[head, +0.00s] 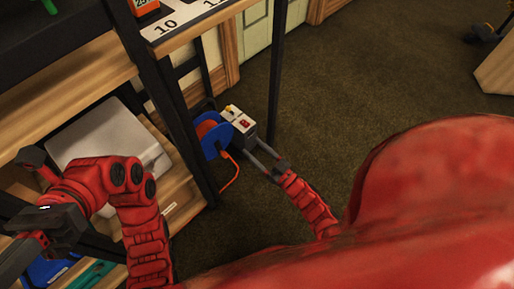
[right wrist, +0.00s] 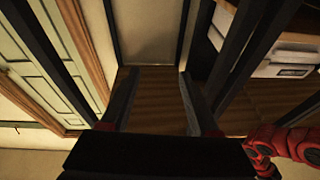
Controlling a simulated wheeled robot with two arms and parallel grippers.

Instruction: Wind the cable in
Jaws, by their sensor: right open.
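A cable reel (head: 213,136) with a blue rim and orange cable stands low beside the shelf's dark post in the head view. A loose stretch of orange cable (head: 232,172) hangs from it toward the floor. A grey box (head: 240,122) with a red switch sits at the reel's right side. My right gripper (head: 256,150) is just right of the reel, below the box; I cannot tell whether it touches. In the right wrist view its fingers (right wrist: 158,73) are apart with nothing seen between them. My left gripper (head: 38,232) is at the far left, by the shelves; its jaws are unclear.
A wooden shelf unit (head: 80,78) with dark posts fills the left. A pale grey bin (head: 110,140) sits on a lower shelf. Number cards (head: 182,15) lie on the upper shelf. A dark post (head: 276,75) stands behind the right gripper.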

